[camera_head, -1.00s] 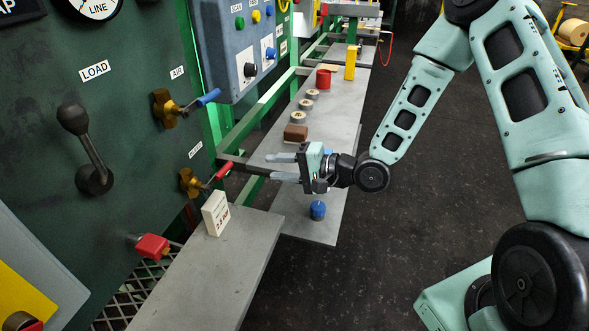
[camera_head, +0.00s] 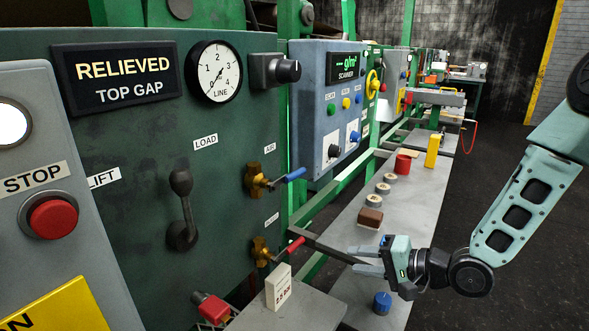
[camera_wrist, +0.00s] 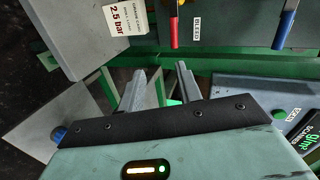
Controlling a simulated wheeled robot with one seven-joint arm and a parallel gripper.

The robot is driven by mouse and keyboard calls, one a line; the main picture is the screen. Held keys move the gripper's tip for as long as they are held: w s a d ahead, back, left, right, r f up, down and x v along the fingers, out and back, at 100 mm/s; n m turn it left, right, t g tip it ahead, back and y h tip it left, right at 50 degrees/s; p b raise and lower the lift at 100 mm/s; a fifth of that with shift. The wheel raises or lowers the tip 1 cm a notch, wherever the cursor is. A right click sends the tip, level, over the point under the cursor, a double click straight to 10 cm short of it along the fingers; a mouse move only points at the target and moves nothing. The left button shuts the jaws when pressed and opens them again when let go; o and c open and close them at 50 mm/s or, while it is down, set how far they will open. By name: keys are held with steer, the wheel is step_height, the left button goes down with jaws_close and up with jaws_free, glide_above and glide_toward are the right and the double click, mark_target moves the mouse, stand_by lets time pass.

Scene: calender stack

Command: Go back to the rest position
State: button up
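My gripper (camera_head: 352,258) is at the lower right of the head view, above the grey bench and to the right of the red-handled valve. Its two fingers point left towards the green machine panel. The wrist view also shows my gripper (camera_wrist: 160,70), with the fingers apart and nothing between them. A gap shows between the fingertips and the red valve handle (camera_head: 291,249). My arm is bent and comes in from the right side of the head view.
The grey bench (camera_head: 410,215) holds a brown block (camera_head: 370,218), several rings, a red cup (camera_head: 403,164), a yellow block (camera_head: 432,151) and a blue knob-like piece (camera_head: 382,303). A white "2.5 bar" card (camera_head: 278,287) stands on the nearer plate. The dark floor at right is clear.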

steer(key=s+a+r+n+g+h+p, duration=0.1)
steer(key=s+r+n+g+h, duration=0.3)
steer(key=s, duration=0.9)
steer(key=s+a+r+n+g+h+p, duration=0.1)
steer(key=s+a+r+n+g+h, duration=0.2)
steer(key=s, duration=1)
step_height(320, 180, up, 6)
steer(key=n+g+h, duration=0.1)
steer(key=n+h, duration=0.2)
steer(key=n, duration=0.4)
steer(key=shift+s+a+f+h, duration=0.2)
steer(key=shift+s+h, duration=0.05)
steer(key=shift+h, duration=0.05)
